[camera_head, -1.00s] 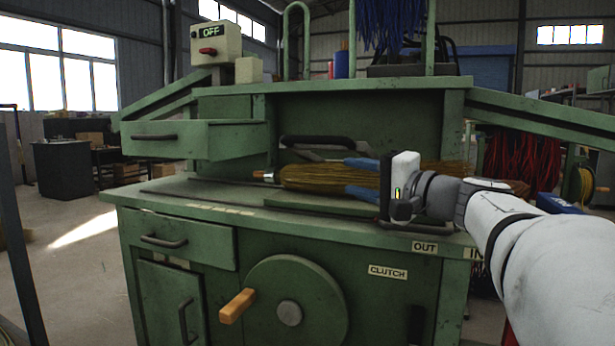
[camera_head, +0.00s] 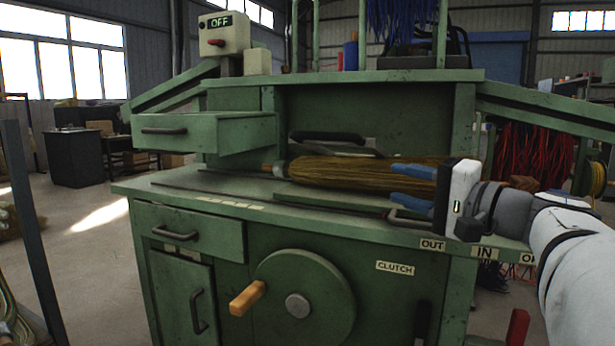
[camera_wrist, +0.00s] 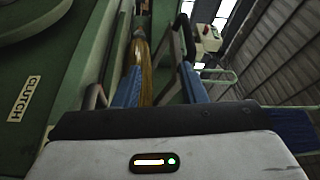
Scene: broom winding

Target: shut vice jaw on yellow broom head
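The yellow broom head (camera_head: 350,171) lies level on the green bench, its bristles toward the right. A raised metal jaw with a black handle (camera_head: 327,136) stands just behind and above it, apparently the vice jaw; it looks open. In the wrist view the broom (camera_wrist: 149,82) shows between my fingers, with a dark bar-like frame (camera_wrist: 171,68) beside it. My gripper (camera_head: 410,185) is open, its blue fingers apart at the bristle end of the broom. I cannot tell whether they touch the bristles.
A green bench top (camera_head: 235,187) carries the broom. An open drawer (camera_head: 190,134) juts out at left. A crank wheel (camera_head: 320,315) with an orange handle (camera_head: 247,297) is on the front, near a CLUTCH label. A switch box (camera_head: 221,35) reads OFF.

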